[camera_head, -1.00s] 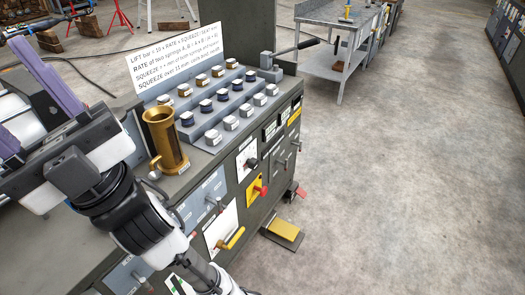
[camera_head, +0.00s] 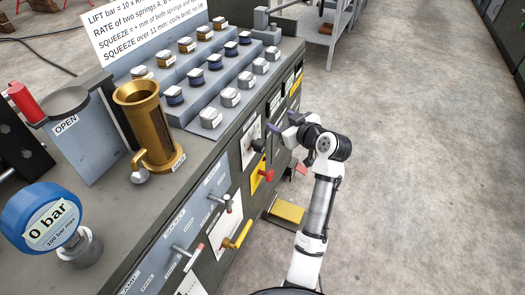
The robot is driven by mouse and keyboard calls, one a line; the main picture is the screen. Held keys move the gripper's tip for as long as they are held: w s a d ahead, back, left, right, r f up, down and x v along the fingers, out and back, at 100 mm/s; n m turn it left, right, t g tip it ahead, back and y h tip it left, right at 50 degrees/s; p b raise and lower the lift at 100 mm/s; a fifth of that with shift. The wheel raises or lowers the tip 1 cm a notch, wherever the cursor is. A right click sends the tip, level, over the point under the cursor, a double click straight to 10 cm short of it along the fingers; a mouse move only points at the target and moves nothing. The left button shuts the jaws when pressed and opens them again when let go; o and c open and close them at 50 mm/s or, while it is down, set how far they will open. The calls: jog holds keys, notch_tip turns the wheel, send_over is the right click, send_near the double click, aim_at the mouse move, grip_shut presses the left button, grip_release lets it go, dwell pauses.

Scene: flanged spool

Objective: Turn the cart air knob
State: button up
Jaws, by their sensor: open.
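The knobs sit on the front face of a dark grey bench. A black knob (camera_head: 258,145) is on a white dial plate, and a red knob (camera_head: 267,175) is on a yellow plate below it. The labels are too small to read, so I cannot tell which one is the cart air knob.
A yellow-handled lever (camera_head: 237,236) and silver T-handles (camera_head: 222,202) stick out lower left on the face. The bench top carries a brass cup (camera_head: 140,120), a blue gauge reading 0 bar (camera_head: 42,217) and stepped rows of small spools (camera_head: 211,117). The floor at right is clear.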

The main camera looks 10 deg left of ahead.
aim_at(264, 148)
jog(key=s+d+f+n+g+y, duration=0.6)
jog(key=s+d+f+n+y, duration=0.1)
jog(key=d+n, duration=0.1)
jog(key=p+x, duration=0.2)
jog(key=x, duration=1.1)
jog(key=shift+s+a+r+p, duration=0.1)
jog(key=shift+a+p, duration=0.1)
jog(key=shift+p, duration=0.2)
jog(key=c, duration=1)
jog(key=shift+o, duration=0.2)
jog(key=shift+m, duration=0.3)
